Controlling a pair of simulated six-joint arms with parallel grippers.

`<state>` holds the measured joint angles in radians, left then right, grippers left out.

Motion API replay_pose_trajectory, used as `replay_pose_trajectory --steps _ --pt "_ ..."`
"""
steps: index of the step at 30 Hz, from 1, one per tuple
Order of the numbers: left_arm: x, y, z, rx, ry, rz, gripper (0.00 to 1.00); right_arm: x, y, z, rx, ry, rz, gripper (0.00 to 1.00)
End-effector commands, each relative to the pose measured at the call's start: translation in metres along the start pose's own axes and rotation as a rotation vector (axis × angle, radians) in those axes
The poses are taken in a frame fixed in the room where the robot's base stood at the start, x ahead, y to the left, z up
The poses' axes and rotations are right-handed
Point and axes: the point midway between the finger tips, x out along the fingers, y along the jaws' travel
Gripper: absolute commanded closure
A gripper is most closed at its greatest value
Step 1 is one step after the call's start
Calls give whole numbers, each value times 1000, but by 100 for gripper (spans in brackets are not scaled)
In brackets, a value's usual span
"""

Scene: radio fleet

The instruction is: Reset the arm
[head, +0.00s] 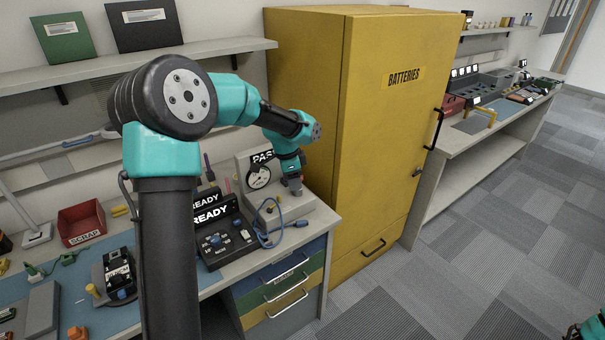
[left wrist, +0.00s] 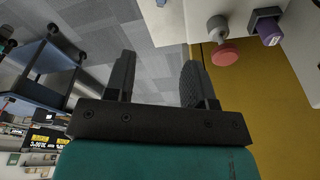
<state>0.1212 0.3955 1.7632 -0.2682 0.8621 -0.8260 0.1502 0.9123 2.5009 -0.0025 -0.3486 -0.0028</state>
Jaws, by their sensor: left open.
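My left arm rises from the bottom of the head view, bends at a large dark joint, and reaches right over the bench. Its gripper (head: 293,188) is at the far end, pointing down beside the grey test stand with a round dial (head: 258,177), in front of the yellow cabinet; its fingers are small there. In the left wrist view the two dark fingers of this gripper (left wrist: 157,75) stand apart, with only carpet and pale surface seen between them. It holds nothing. A teal piece at the bottom right corner of the head view may be my right arm; no right gripper shows.
The yellow BATTERIES cabinet (head: 400,140) stands right of the gripper. The bench holds a black READY unit (head: 222,240), a red SCRAP bin (head: 82,223) and a blue cable (head: 275,240). The left wrist view shows a red knob (left wrist: 223,54) and a blue cart (left wrist: 45,75). Floor at right is clear.

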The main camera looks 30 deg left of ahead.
Motion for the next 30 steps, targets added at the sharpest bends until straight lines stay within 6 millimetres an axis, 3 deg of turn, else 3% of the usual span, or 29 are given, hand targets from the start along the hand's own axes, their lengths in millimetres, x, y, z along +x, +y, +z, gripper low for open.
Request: replay_pose_trajectory --steps 7,11,18,23,30 --pt "8 2 -1 -9 3 5 50 0 0 0 0 0 0 57" --pt "39 13 -5 -52 15 26 50 0 0 0 0 0 0 57" --pt "149 68 -9 -250 60 98 50 0 0 0 0 0 0 57" --pt "214 116 -1 -415 78 144 50 0 0 0 0 0 0 57" --pt "295 210 33 -721 68 208 50 0 0 0 0 0 0 57"
